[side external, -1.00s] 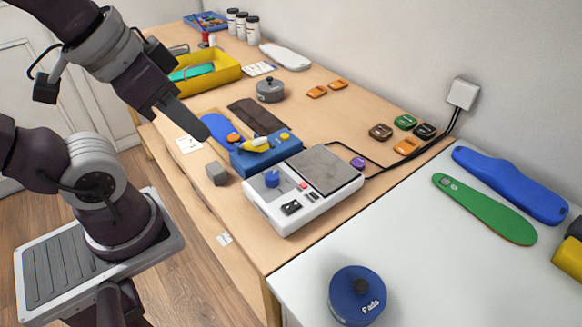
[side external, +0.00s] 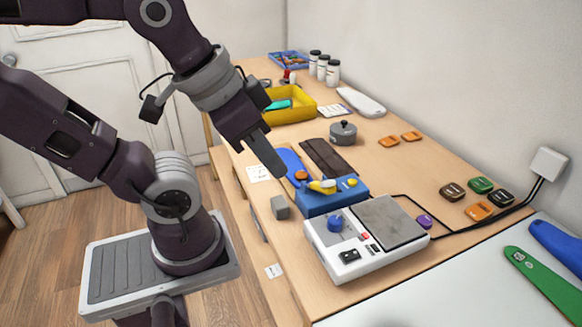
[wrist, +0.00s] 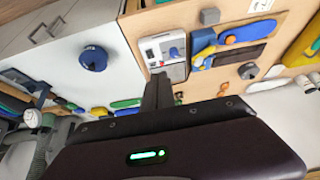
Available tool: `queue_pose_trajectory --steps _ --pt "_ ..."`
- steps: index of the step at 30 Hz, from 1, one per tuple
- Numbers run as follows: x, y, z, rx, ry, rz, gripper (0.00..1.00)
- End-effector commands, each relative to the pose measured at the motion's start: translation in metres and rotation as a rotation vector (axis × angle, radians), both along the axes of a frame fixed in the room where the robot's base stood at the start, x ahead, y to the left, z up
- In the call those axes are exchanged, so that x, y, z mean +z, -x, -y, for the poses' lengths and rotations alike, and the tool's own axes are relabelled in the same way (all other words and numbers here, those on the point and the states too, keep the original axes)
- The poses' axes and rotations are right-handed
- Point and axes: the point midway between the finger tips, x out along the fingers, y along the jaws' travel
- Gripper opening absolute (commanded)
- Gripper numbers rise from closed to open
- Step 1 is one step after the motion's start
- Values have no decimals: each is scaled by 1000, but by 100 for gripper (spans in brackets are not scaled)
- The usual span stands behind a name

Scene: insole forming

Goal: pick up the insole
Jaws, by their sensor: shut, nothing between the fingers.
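Three flat insole-shaped pieces show, and I cannot tell which one the task means. A blue one with an orange spot (side external: 291,166) lies on the wooden bench behind a blue block (side external: 333,198); it also shows in the wrist view (wrist: 252,31). A green one (side external: 545,284) and a plain blue one (side external: 560,247) lie on the white table at the right, both cut by the frame edge. My gripper (side external: 275,164) is shut and empty, pointing down above the near bench edge, beside the blue-and-orange piece and apparently apart from it. In the wrist view, my fingers (wrist: 158,90) are together.
A white device with a grey plate (side external: 365,240) stands at the bench's front right. A small grey cube (side external: 280,207) sits near the bench edge. A lidded grey pot (side external: 343,132) and a yellow tray (side external: 290,108) stand farther back. Cables run along the right.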

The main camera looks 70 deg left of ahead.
Motion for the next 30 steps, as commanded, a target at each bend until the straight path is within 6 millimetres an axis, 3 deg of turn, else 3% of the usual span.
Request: queue_pose_trajectory --steps 14,26,30 --pt "0 0 0 0 0 0 0" --pt "0 0 0 0 0 0 77" --pt "0 0 0 0 0 0 79"
